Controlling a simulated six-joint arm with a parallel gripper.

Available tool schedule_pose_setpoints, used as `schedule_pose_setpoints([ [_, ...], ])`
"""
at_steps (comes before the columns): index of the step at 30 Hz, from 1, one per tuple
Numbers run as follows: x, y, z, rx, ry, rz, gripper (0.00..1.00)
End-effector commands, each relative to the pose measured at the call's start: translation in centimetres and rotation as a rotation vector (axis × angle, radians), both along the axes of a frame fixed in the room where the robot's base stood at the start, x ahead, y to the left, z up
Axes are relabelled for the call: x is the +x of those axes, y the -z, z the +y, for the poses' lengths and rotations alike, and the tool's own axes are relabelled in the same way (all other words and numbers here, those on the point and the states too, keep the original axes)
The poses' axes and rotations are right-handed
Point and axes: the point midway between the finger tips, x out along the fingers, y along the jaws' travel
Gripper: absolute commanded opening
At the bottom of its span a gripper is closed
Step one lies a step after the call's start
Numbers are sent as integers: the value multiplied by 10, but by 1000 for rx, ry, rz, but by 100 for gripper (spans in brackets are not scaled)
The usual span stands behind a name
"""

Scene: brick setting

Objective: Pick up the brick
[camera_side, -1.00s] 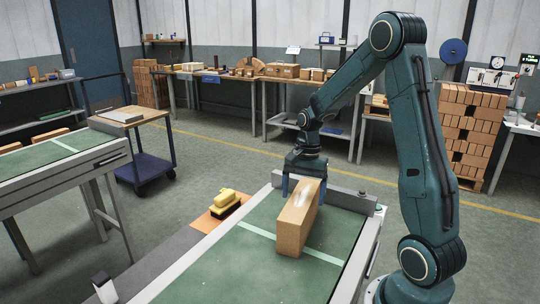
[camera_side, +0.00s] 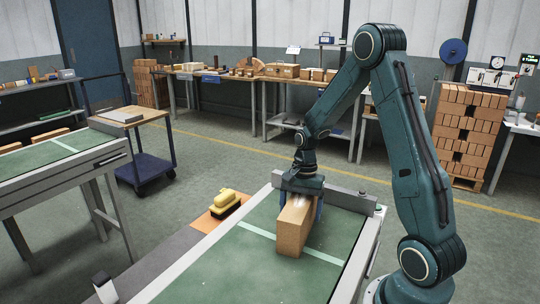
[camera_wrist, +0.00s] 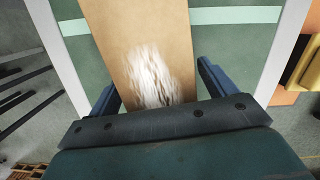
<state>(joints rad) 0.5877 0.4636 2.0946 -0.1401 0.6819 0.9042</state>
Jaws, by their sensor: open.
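The brick (camera_side: 292,231) is a long tan block lying on the green belt of the near conveyor, across a pale green stripe. In the wrist view the brick (camera_wrist: 150,40) runs up from between the fingers, with a blurred white patch on its top. My gripper (camera_side: 299,207) is over the brick's far part, pointing down. In the wrist view my gripper (camera_wrist: 152,85) has one blue finger on each side of the brick. A gap shows beside the right finger, and the jaws are open.
The near conveyor has a pale side rail (camera_side: 180,262) and a grey end plate (camera_side: 345,198). A yellow tool (camera_side: 226,199) rests on an orange patch left of the conveyor. Another conveyor (camera_side: 75,165) and a cart (camera_side: 145,165) stand at left. The belt around the brick is clear.

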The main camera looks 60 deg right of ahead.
Motion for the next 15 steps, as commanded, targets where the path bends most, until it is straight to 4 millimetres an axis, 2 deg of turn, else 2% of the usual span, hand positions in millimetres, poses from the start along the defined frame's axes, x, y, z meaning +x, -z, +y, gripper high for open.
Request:
schedule_pose_setpoints([
  [7, 0, 0, 0, 0, 0, -1, 84],
  [15, 0, 0, 0, 0, 0, -1, 31],
])
